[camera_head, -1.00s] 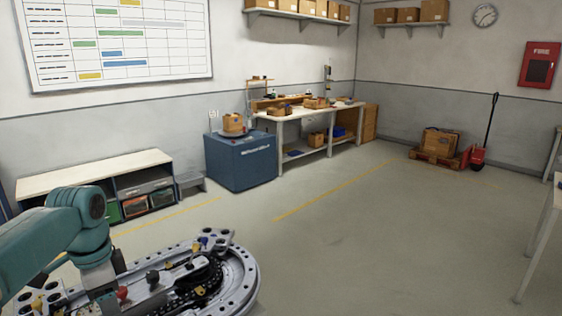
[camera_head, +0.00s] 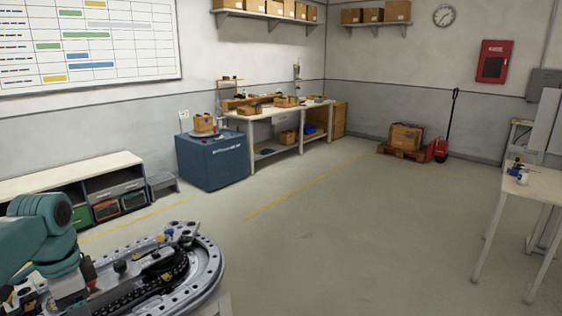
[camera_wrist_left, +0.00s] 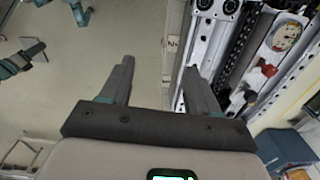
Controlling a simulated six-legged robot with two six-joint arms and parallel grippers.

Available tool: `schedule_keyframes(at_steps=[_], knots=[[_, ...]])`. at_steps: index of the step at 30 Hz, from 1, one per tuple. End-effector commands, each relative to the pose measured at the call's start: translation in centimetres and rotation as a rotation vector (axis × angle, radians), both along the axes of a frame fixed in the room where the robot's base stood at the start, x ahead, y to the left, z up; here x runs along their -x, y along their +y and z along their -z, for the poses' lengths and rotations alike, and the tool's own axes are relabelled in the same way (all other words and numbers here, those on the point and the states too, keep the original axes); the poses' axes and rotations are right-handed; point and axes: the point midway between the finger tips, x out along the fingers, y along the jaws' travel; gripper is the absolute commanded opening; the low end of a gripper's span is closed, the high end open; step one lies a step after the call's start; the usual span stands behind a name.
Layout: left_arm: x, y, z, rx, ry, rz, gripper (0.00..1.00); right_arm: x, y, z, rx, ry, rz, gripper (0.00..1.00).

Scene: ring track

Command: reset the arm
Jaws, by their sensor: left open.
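My left arm (camera_head: 40,235) comes in from the left in the head view, above the near end of the ring track (camera_head: 205,268). Its gripper is not clearly seen there. In the left wrist view my left gripper (camera_wrist_left: 158,85) is open, with two dark fingers apart and nothing between them. The ring track (camera_wrist_left: 235,50) lies to the right of the fingers in that view, with a pale floor to the left. My right gripper is not in the head view.
A blue cabinet (camera_head: 212,162) and a workbench (camera_head: 285,115) stand along the back wall. A low shelf unit (camera_head: 75,178) is at left. A pallet truck with boxes (camera_head: 405,140) is at the back right. A white table (camera_head: 535,183) stands at right. The middle floor is clear.

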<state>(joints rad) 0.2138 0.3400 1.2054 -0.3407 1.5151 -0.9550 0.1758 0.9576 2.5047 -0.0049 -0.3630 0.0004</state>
Motion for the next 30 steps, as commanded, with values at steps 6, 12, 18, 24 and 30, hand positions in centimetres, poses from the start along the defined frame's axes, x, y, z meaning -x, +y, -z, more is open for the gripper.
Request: schedule_keyframes(at_steps=[6, 12, 18, 24, 30], knots=[[-2.1, -2.4, 5.5, 0.037, -0.004, -0.026, 0.61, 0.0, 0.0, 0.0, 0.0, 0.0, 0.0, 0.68], [-3.4, -5.5, 11.5, 0.086, -0.012, -0.075, 0.61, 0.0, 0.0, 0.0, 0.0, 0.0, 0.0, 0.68], [-3.0, -10.9, 20.2, 0.17, -0.003, -0.176, 0.61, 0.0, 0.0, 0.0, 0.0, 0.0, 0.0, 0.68], [3.1, -19.8, 32.2, 0.294, 0.049, -0.429, 0.61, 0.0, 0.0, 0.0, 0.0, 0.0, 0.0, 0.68], [13.2, -25.9, 38.6, 0.345, 0.115, -0.746, 0.61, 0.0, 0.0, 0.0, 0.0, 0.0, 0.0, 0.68]])
